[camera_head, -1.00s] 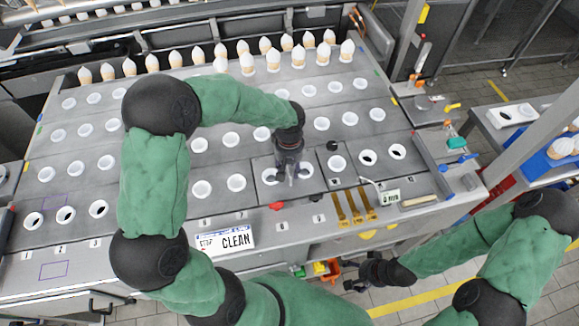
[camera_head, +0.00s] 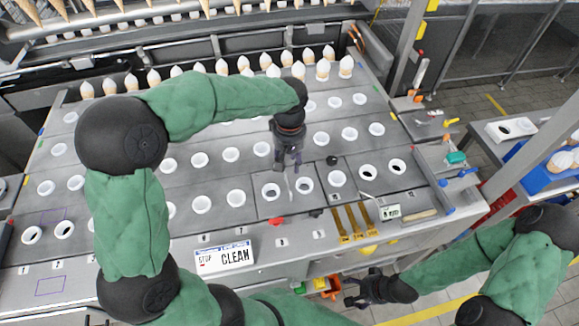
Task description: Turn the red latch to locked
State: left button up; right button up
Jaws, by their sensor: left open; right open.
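The red latch (camera_head: 276,221) is a small red piece on the front strip of the table, just below the panel with two white-rimmed holes. My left gripper (camera_head: 287,166) points down above the table, behind the latch and apart from it. It is open with nothing between its fingers. My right gripper (camera_head: 355,292) is open and empty, low in front of the table's front edge, far from the latch. The markings around the latch are too small to read.
A white sign reading STOP CLEAN (camera_head: 225,257) is on the front strip, left of the latch. Yellow bars (camera_head: 354,224) and a small display (camera_head: 390,212) are to its right. Rows of white-rimmed holes fill the table; wrapped cones (camera_head: 323,70) stand at the back.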

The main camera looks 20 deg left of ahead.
aim_at(277, 222)
jog(key=k, duration=1)
